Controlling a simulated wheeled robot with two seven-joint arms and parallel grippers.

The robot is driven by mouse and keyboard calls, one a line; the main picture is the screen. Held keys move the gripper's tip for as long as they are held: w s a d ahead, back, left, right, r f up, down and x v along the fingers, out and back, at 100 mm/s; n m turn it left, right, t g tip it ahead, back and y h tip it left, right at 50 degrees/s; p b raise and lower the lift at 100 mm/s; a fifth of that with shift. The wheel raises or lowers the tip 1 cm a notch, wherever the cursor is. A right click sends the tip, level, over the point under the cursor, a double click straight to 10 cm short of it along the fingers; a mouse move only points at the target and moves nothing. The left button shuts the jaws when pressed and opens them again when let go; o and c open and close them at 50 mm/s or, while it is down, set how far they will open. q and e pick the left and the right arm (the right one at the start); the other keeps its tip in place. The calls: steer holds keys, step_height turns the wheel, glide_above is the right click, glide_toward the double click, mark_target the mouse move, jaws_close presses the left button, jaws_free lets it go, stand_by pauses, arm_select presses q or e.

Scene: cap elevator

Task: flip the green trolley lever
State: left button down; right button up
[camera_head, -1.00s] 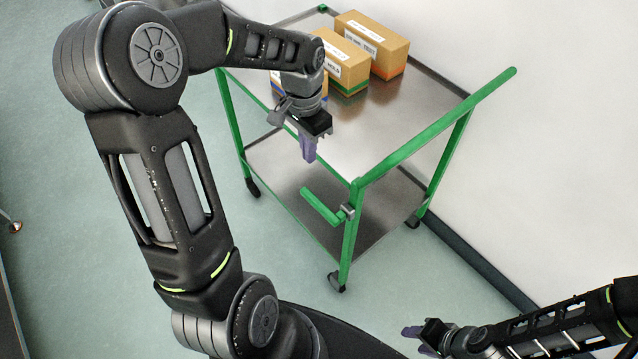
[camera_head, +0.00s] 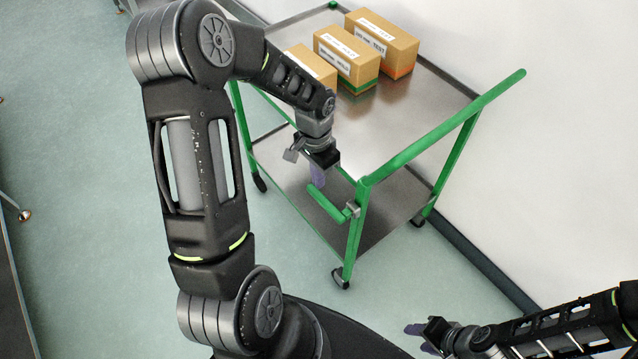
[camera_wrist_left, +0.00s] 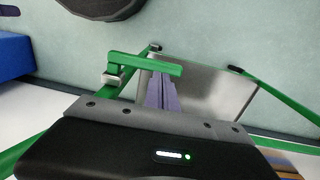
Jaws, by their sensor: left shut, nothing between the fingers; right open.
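The green lever (camera_head: 328,204) sticks out to the left from a grey bracket on the near post of the green-framed trolley (camera_head: 430,138). My left gripper (camera_head: 318,176) is shut and empty, with its purple fingers pointing down just behind the lever's free end. In the left wrist view the lever (camera_wrist_left: 146,64) crosses just beyond the tips of the shut fingers (camera_wrist_left: 161,90). I cannot tell whether they touch. My right gripper (camera_head: 418,332) is open and empty at the bottom right, far from the lever.
Several cardboard boxes (camera_head: 382,44) stand at the back of the trolley's upper shelf. A white wall (camera_head: 560,150) with a dark skirting runs along the right. The floor (camera_head: 270,240) left of and in front of the trolley is clear.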

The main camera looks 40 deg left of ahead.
mark_target(319, 193)
arm_select(q)
steer(key=shift+d+f, duration=0.1)
steer(key=shift+f, duration=1.65)
arm_select(e)
steer(key=shift+r, duration=0.25)
arm_select(q)
steer(key=shift+f, duration=0.1)
